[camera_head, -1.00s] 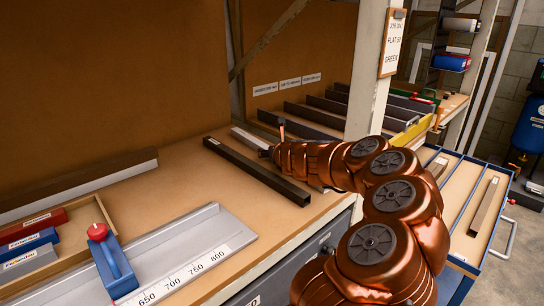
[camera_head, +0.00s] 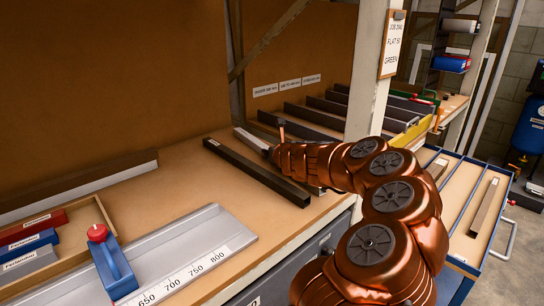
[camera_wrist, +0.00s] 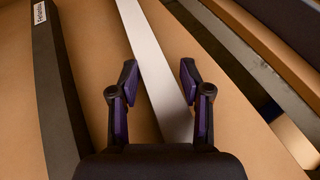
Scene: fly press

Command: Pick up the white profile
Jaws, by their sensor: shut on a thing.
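The white profile (camera_head: 247,138) is a long, thin pale strip on the wooden bench, to the right of a dark bar. In the head view my arm hides much of it. In the wrist view the white profile (camera_wrist: 151,56) runs between the two fingers of my gripper (camera_wrist: 158,82), one on each side. My gripper is shut on it. In the head view the gripper (camera_head: 271,152) is small and its fingers are hard to make out. Whether the profile is clear of the bench cannot be told.
The dark bar (camera_head: 255,170) with a white label lies close to the left of the profile. An upright post (camera_head: 376,70) and a rack of bars (camera_head: 335,112) stand at the right. A measuring stop with a scale (camera_head: 190,262) is at the front.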

